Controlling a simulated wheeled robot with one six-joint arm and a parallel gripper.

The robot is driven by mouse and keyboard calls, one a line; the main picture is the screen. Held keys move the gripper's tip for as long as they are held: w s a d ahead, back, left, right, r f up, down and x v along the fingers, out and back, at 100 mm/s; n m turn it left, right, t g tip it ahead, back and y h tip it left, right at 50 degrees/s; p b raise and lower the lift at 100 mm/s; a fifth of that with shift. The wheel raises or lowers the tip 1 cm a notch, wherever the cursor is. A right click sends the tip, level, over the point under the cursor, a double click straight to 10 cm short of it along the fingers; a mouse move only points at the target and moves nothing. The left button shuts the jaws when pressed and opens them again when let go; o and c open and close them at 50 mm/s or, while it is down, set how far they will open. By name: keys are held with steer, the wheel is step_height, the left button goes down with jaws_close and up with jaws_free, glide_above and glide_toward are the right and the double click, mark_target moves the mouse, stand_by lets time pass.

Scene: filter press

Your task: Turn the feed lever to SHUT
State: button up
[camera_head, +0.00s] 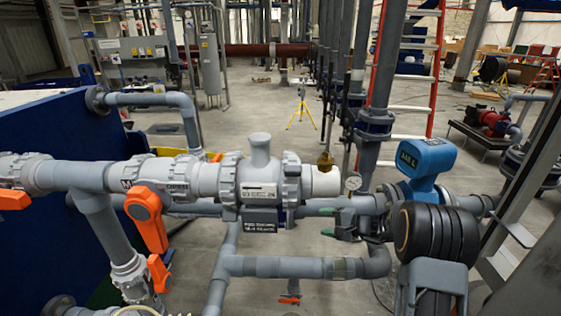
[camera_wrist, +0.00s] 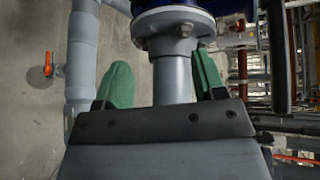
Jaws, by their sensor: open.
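Several orange levers sit on the grey pipework in the head view. The largest lever (camera_head: 148,217) hangs down from the horizontal pipe at the left. A second orange lever (camera_head: 14,199) is at the far left edge, and a lower orange lever (camera_head: 158,273) is below the largest one. I cannot read which one is the feed lever or its SHUT mark. My gripper (camera_head: 328,222) is open, with green fingertips, to the right of these levers and apart from them. In the wrist view my gripper (camera_wrist: 162,82) shows a grey pipe (camera_wrist: 173,78) between its fingers, apparently beyond them.
A small orange handle (camera_head: 289,299) is low down; an orange handle also shows in the wrist view (camera_wrist: 48,65). A blue flow meter (camera_head: 427,155) and a round gauge (camera_head: 353,183) stand near my arm. A blue panel (camera_head: 45,215) bounds the left side. Pipes crowd the middle.

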steer(key=w+d+r+m+t, duration=0.1)
steer(key=w+d+r+t, duration=0.5)
steer(key=w+r+t, duration=0.4)
steer(key=shift+g, duration=0.3)
steer(key=p+x, duration=0.4)
steer(key=x, duration=0.3)
steer(key=shift+a, duration=0.2)
steer(key=shift+w+a+p, duration=0.35)
steer(key=shift+w+a, duration=0.1)
steer(key=shift+w, duration=0.05)
steer(key=c, duration=0.7)
